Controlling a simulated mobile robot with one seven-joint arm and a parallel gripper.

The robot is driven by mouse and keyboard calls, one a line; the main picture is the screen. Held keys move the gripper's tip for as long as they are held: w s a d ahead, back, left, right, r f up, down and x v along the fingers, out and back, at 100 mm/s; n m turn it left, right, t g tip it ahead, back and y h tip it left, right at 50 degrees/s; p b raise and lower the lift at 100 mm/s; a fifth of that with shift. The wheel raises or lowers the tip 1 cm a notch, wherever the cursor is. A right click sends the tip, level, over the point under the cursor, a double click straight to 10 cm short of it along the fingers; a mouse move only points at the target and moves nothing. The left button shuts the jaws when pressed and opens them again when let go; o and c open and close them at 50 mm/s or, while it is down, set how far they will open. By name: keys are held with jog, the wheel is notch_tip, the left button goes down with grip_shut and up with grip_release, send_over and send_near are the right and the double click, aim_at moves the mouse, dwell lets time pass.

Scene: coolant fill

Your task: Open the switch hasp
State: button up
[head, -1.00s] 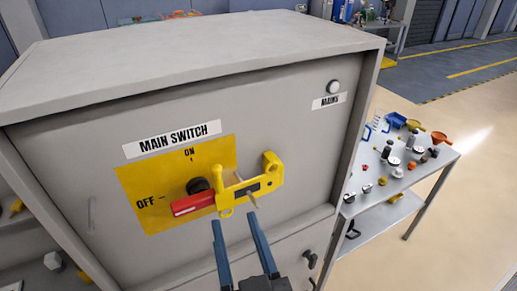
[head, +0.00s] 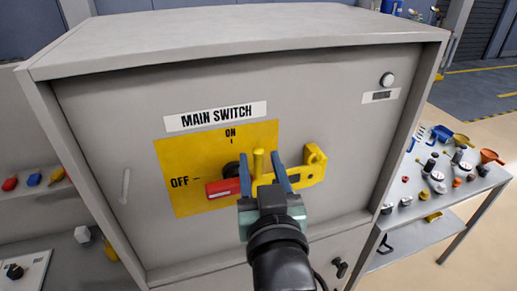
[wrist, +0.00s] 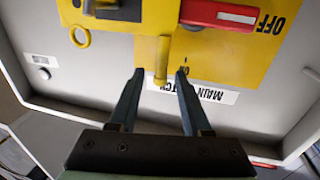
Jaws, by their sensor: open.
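The yellow switch hasp (head: 305,178) is on the cabinet front, to the right of the red switch handle (head: 222,188). The handle lies level, in line with the OFF mark. My gripper (head: 261,165) is open, with its fingertips on either side of the hasp's yellow upright post (head: 259,160). In the wrist view the post (wrist: 161,62) stands between the fingertips of my gripper (wrist: 160,72), with a gap visible on both sides. The hasp's ring (wrist: 80,36) also shows there. My gripper hides part of the hasp's middle in the head view.
The yellow switch plate (head: 190,155) and the MAIN SWITCH label (head: 215,116) are on the grey cabinet (head: 100,110). A white lamp (head: 387,79) is at upper right. A side table (head: 470,185) with several small parts stands to the right.

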jog(key=shift+w+a+p, duration=0.2)
jog(key=shift+w+p, duration=0.15)
jog(key=shift+w, duration=0.95)
grip_shut()
dwell(0.6)
